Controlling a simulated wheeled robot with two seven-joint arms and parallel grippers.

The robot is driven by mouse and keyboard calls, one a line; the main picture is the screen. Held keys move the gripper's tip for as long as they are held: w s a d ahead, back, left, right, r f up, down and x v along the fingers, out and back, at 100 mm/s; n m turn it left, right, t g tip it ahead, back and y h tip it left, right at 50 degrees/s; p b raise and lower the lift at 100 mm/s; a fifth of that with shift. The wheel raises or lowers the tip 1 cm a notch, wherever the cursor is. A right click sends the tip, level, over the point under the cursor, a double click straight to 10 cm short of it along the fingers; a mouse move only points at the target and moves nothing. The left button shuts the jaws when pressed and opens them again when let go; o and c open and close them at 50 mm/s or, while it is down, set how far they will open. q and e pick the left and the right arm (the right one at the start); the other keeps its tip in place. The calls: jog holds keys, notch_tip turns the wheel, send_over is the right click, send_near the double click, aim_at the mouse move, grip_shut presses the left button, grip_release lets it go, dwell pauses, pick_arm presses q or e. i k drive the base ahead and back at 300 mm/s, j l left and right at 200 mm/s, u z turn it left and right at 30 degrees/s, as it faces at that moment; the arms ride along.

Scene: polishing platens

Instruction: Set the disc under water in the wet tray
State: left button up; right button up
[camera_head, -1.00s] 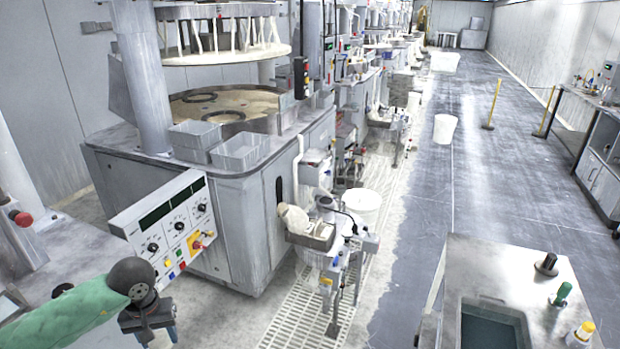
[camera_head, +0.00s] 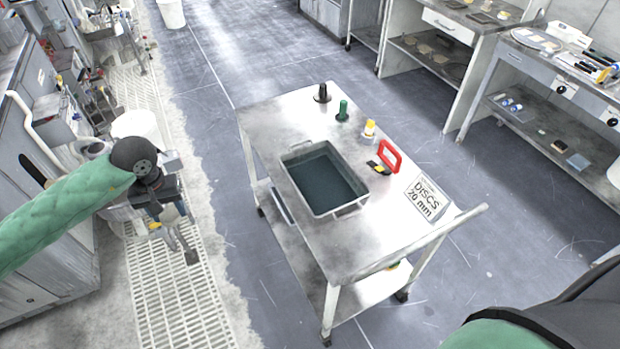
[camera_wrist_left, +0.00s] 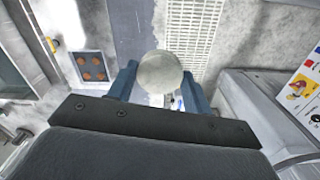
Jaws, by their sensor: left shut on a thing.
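The wet tray (camera_head: 341,209) is a grey rectangular tray with dark water, standing on a white cart in the middle of the head view. My left gripper (camera_head: 178,212) is over the grated floor, left of the cart and well apart from the tray. In the left wrist view its blue fingers (camera_wrist_left: 160,88) are shut on a pale grey round disc (camera_wrist_left: 160,72). The disc cannot be made out in the head view. My right gripper is out of view; only part of what looks like my right arm shows at the lower right.
A cart handle (camera_head: 440,238) juts out in front. Benches stand behind right.

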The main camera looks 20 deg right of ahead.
aim_at(331, 199)
jog(key=j+z, duration=0.35)
jog(key=z, duration=0.15)
jog(key=j+z, duration=0.3)
jog(key=z, duration=0.2)
jog(key=k+j+z, duration=0.1)
jog(key=j+z, duration=0.2)
jog(key=z, duration=0.2)
jog(key=k+j+z, duration=0.15)
jog(key=j+z, duration=0.15)
jog(key=z, duration=0.2)
jog(key=k+j+z, duration=0.15)
jog(key=z, duration=0.3)
